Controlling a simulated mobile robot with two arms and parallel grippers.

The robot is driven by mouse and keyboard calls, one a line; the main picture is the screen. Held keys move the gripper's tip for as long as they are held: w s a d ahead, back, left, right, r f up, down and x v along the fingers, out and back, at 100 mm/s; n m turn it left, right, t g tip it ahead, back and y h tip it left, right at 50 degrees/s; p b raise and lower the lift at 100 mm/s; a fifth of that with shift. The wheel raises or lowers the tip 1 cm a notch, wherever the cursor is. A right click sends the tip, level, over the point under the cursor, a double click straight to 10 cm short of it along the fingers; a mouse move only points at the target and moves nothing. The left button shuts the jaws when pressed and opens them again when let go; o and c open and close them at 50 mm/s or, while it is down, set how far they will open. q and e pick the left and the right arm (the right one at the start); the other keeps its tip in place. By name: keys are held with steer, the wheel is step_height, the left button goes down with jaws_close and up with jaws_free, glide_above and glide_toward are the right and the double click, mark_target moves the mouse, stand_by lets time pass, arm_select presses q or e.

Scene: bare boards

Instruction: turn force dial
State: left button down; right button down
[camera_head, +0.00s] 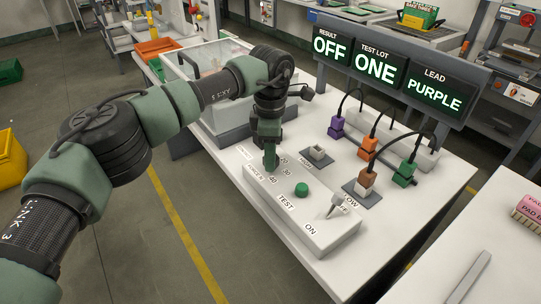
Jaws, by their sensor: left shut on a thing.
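The force dial sits at the far end of a white control panel (318,233) on the white bench. Its printed scale shows 20, 30 and 40, with "FORCE N" beside it. My left gripper (270,166) points down over the dial and is shut on it; the gripper hides the knob, so its setting cannot be told. The panel also carries a green TEST button (302,189) and a metal lever switch (333,209) near the ON label. My right gripper is not in view.
A display (376,68) reads RESULT OFF, TEST LOT ONE, LEAD PURPLE. Purple (337,127), orange (368,147) and green (405,173) plugs with black cables stand behind the panel. Sockets (318,154) lie between. A clear-lidded box (207,70) is behind my left arm.

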arm_select(q)
steer(key=shift+w+r+m, duration=0.1)
steer(key=shift+m, duration=2)
steer(key=c, duration=1)
jaws_free()
steer(key=shift+o, duration=0.2)
step_height(320, 180, up, 8)
steer(key=shift+f+b, duration=0.15)
steer(key=shift+b, duration=0.2)
